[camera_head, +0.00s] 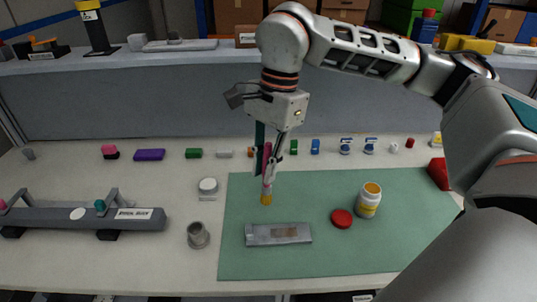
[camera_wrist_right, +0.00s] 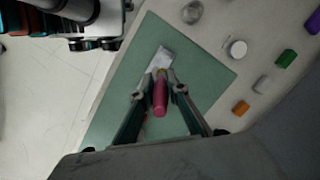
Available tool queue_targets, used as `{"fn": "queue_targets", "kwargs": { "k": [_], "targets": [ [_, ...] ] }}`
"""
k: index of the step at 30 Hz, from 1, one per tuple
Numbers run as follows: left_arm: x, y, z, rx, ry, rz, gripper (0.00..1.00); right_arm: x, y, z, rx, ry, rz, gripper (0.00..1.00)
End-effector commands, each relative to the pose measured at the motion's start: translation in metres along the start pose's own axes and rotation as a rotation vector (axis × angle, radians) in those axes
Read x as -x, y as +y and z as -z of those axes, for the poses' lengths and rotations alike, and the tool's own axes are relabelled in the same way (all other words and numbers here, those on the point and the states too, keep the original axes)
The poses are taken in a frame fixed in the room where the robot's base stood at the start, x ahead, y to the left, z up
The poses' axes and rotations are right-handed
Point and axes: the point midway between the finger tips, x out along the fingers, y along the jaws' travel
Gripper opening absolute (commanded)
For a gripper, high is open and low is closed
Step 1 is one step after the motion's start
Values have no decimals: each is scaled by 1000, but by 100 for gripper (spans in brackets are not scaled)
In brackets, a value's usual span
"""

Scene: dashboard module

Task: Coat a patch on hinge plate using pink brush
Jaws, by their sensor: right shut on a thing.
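My right gripper (camera_head: 267,172) points down over the green mat and is shut on the pink brush (camera_head: 266,158). The brush is about upright, with its yellowish tip lowest. The pink handle also shows in the right wrist view (camera_wrist_right: 160,98), between the fingers. The grey hinge plate (camera_head: 257,237) lies on the mat, with a brownish patch (camera_head: 285,232) on its top. In the head view the tip appears apart from the plate, just beyond its far edge; its exact height cannot be told. The plate also shows in the wrist view (camera_wrist_right: 163,56). My left gripper is out of view.
An open jar (camera_head: 368,203) with orange-yellow contents and a red lid (camera_head: 341,218) stand right of the plate on the mat (camera_head: 300,268). A grey cup (camera_head: 198,235) and a long grey rack (camera_head: 60,220) stand left. Several small items line the back.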

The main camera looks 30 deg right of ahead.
Motion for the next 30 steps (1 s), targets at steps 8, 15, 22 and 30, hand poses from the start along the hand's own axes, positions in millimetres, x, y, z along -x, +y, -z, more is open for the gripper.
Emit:
{"fn": "queue_targets", "kwargs": {
  "k": [8,15,22,30],
  "targets": [
    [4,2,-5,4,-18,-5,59,1,6,1,-149,16,-16,0],
    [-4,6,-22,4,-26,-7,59,-18,6,5,-151,15,-17,0],
    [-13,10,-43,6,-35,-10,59,-41,7,9,-150,15,-19,0],
    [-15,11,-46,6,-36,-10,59,-46,7,10,-149,15,-16,0]
  ]
}}
